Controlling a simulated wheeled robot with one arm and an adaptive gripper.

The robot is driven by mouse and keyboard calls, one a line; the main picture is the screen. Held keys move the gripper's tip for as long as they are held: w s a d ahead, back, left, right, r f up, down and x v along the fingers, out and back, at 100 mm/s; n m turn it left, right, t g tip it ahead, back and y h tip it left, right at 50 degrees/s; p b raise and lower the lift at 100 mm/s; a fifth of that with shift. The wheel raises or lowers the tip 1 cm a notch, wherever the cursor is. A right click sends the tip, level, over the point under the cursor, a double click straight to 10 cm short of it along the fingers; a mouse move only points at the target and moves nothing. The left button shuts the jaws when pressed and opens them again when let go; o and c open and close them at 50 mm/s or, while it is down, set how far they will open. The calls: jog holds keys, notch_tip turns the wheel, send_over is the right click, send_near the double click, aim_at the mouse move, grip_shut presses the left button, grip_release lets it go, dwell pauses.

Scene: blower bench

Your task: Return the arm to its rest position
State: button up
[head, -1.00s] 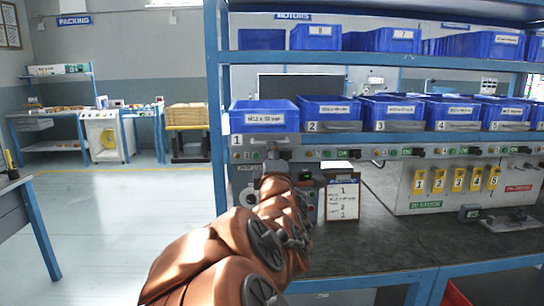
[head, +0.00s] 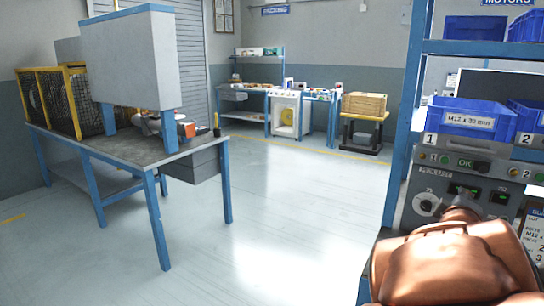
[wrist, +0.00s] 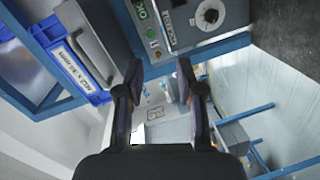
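My gripper (wrist: 157,85) shows in the wrist view with its two dark fingers apart and nothing between them. In that view it is close to the blue bin (wrist: 50,68) of bolts at the left and the grey control panel (wrist: 190,25) at the top. In the head view my copper-coloured arm fills the lower right corner, in front of the control panel (head: 450,195). The gripper itself is hidden there behind the arm.
A blue rack post (head: 405,130) stands left of the arm, with blue bins (head: 470,118) on its shelf. A blue-legged table (head: 110,155) with a grey box-shaped machine (head: 130,60) stands at the left. The floor (head: 290,210) between is clear. A packing bench (head: 270,95) stands behind.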

jog(key=s+a+f+m+g+y, duration=0.3)
jog(key=s+a+f+g+y, duration=0.15)
jog(key=a+f, duration=0.4)
jog(key=s+a+f+m+g+y, duration=0.25)
jog(key=s+a+f, duration=0.4)
jog(key=f, duration=0.35)
jog(key=s+a+f+g+y, duration=0.2)
jog(key=s+a+f+g, duration=0.15)
jog(key=s+a, duration=0.4)
jog(key=s+a+r+m+g+y, duration=0.15)
jog(key=s+a+g, duration=0.35)
jog(key=s, duration=0.7)
notch_tip(320, 180, up, 14)
jog(key=w+t+p, duration=0.1)
jog(key=p, duration=1.3)
jog(key=shift+w, duration=0.2)
